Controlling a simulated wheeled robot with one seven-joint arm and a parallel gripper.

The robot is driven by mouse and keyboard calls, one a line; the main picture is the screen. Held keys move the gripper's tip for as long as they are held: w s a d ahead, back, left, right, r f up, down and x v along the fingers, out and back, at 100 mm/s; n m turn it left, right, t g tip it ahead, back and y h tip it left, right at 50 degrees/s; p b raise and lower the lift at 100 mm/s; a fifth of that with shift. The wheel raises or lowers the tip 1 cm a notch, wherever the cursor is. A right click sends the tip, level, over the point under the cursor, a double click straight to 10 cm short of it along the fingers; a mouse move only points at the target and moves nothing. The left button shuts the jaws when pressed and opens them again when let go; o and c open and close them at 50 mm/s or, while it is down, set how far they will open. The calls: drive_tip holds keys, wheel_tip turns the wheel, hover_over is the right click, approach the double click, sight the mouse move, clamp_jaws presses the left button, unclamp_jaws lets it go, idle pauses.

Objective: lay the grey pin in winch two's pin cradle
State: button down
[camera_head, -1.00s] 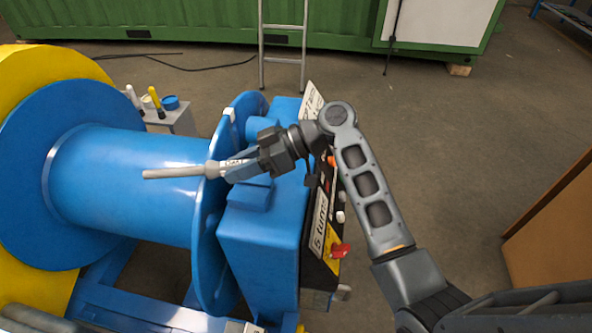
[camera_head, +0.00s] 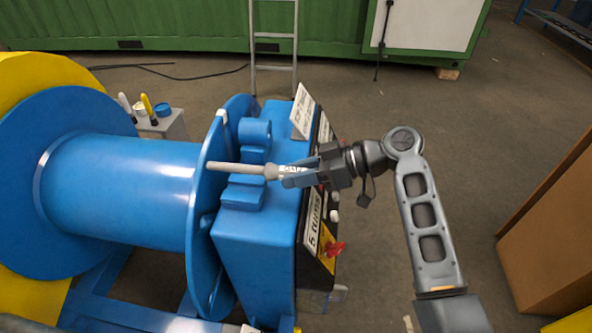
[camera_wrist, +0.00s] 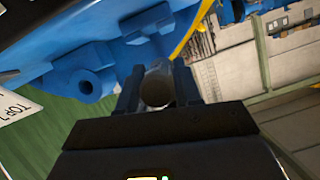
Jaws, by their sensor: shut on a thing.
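The grey pin (camera_head: 238,168) is a long rod, held roughly level and pointing left in the head view. My gripper (camera_head: 290,175) is shut on its right end, where a pale label shows. The pin's free end passes above the winch's blue flange (camera_head: 200,240) and over blue blocks on top of the blue housing (camera_head: 245,225). In the wrist view the pin (camera_wrist: 157,90) shows end-on between my fingers. A blue part with a round bore (camera_wrist: 88,84) shows there to the left. I cannot tell which part is the cradle, or whether the pin touches the blocks.
The winch's blue drum (camera_head: 125,190) lies left. A small grey stand (camera_head: 165,128) holds tools.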

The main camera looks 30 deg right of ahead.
sight(298, 202)
drive_tip(key=shift+f+b, duration=1.6)
drive_tip(key=shift+f, duration=1.1)
drive_tip(key=c, duration=0.7)
unclamp_jaws()
